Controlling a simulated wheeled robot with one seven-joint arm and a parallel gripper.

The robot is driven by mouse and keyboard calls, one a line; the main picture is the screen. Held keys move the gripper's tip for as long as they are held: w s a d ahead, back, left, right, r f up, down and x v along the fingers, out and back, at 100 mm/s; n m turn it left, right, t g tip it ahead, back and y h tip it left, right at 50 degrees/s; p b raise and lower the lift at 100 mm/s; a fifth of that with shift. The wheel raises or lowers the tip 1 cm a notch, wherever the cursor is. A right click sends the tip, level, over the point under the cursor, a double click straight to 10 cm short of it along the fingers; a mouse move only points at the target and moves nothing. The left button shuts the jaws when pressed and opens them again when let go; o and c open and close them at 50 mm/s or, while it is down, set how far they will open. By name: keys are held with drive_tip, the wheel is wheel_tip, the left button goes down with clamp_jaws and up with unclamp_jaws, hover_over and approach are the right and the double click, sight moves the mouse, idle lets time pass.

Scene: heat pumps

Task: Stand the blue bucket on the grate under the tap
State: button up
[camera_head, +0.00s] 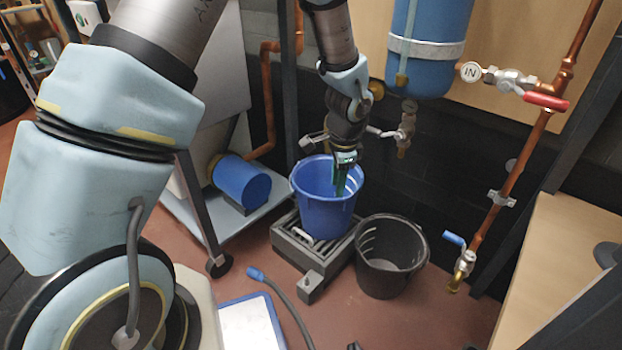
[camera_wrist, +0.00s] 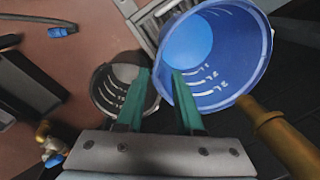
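The blue bucket (camera_head: 325,215) stands upright on the grey slotted grate (camera_head: 287,247), toward its back; its base is partly hidden by the grate's near edge and angle. My gripper (camera_head: 341,190) points down at the bucket's right side, its green fingers overlapping the bucket's mouth. In the wrist view my gripper (camera_wrist: 160,85) has its two fingers apart, with the blue bucket's (camera_wrist: 235,75) near wall between or just beside them; contact cannot be told. The tap (camera_head: 405,130) is on the wall behind, right of the gripper.
A black bucket (camera_head: 385,265) stands on the floor right against the grate's right side. A blue pump (camera_head: 242,182) is at the left, and a blue tank (camera_head: 432,45) hangs above. A hose (camera_head: 285,295) lies in front. A red-handled valve (camera_head: 545,101) is at the right.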

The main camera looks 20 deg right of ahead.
drive_tip(key=shift+r, duration=0.1)
drive_tip(key=w+a+r+n, duration=0.1)
drive_tip(key=a+r+n, duration=0.3)
drive_tip(key=a, duration=0.5)
drive_tip(key=w+a+r+n, duration=0.2)
drive_tip(key=a+r+n, duration=0.25)
drive_tip(key=a, duration=0.35)
drive_tip(key=w+a+r+n, duration=0.1)
drive_tip(key=a+r+n, duration=0.25)
drive_tip(key=a, duration=0.55)
drive_tip(key=s+a+r+n, duration=0.2)
drive_tip(key=s+a+n, duration=0.2)
drive_tip(key=a, duration=0.5)
drive_tip(key=n, duration=0.2)
drive_tip(key=shift+s+r+n, duration=0.2)
drive_tip(key=shift+s+n, duration=0.1)
drive_tip(key=shift+n, duration=0.1)
wheel_tip(320, 180, up, 41)
drive_tip(key=p, duration=4.1)
